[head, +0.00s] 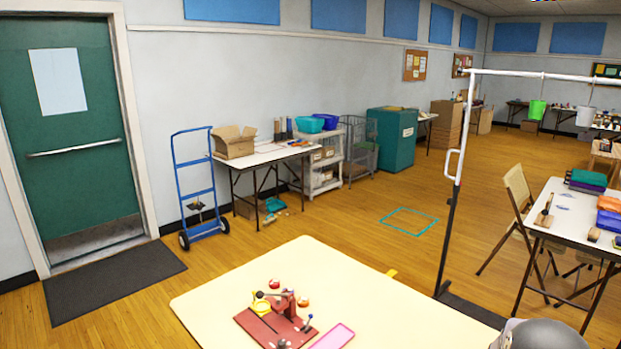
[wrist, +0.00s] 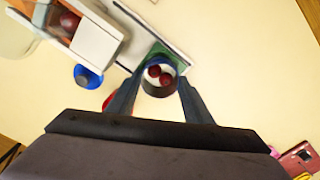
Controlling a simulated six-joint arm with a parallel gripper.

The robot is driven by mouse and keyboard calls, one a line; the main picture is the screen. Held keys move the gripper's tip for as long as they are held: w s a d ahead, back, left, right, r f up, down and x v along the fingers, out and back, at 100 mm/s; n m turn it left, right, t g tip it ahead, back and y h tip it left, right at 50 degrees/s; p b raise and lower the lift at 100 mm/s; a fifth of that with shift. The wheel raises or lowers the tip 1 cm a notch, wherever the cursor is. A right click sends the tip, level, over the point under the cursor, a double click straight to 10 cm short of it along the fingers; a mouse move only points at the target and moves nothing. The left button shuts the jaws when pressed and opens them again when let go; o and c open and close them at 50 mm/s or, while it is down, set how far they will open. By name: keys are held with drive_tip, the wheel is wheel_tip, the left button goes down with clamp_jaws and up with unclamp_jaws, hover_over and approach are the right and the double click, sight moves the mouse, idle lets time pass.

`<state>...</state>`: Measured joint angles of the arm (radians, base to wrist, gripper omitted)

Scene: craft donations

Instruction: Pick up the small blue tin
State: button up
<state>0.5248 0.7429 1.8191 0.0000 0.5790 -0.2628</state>
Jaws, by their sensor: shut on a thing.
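In the wrist view, my gripper (wrist: 160,82) has its two dark fingers on either side of a small round open tin (wrist: 158,90). The tin shows a blue rim, a darker outer wall, and dark red balls inside it. I take it to be the small blue tin. The gripper is shut on it. A green patch lies just behind its upper edge, and I cannot tell whether the tin touches the surface below. I cannot make out the tin or my gripper in the head view.
In the wrist view, a blue round object (wrist: 88,77) lies left of the tin, beside a white box-like holder (wrist: 95,42). A red thing is partly hidden behind the left finger. In the head view, a cream table (head: 350,280) bears a red press (head: 272,326) and pink tray (head: 332,337).

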wheel_tip(320, 180, up, 6)
drive_tip(key=p, duration=0.4)
idle(0.3)
idle(0.3)
